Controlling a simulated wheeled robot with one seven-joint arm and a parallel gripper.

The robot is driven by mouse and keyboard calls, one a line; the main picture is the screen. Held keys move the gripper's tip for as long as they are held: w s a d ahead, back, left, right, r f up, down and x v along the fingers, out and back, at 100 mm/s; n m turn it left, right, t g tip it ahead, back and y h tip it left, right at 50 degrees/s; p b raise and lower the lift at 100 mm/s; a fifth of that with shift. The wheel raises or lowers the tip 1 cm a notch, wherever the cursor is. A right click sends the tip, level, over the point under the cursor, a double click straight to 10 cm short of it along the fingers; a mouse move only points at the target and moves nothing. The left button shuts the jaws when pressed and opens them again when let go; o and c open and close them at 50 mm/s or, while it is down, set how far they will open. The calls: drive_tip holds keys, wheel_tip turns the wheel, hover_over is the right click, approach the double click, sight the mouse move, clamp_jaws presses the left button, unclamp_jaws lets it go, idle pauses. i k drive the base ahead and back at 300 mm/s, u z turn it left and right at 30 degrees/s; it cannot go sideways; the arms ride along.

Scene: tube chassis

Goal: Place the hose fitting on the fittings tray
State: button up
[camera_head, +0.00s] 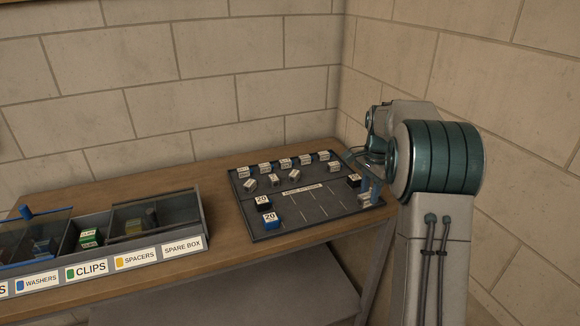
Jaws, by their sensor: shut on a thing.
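A dark tray (316,212) with white line markings and a centre label lies on the right end of the wooden bench; its label is too small to read.
On the tray stand a black block marked 20 (262,202), a blue block marked 20 (270,219), a black block (354,181) beside my gripper, and several pale-labelled pieces towards the back. A compartment box (150,250) stands left. The tray's front middle is bare.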

sight(317, 174)
drive_tip(key=i, duration=0.85)
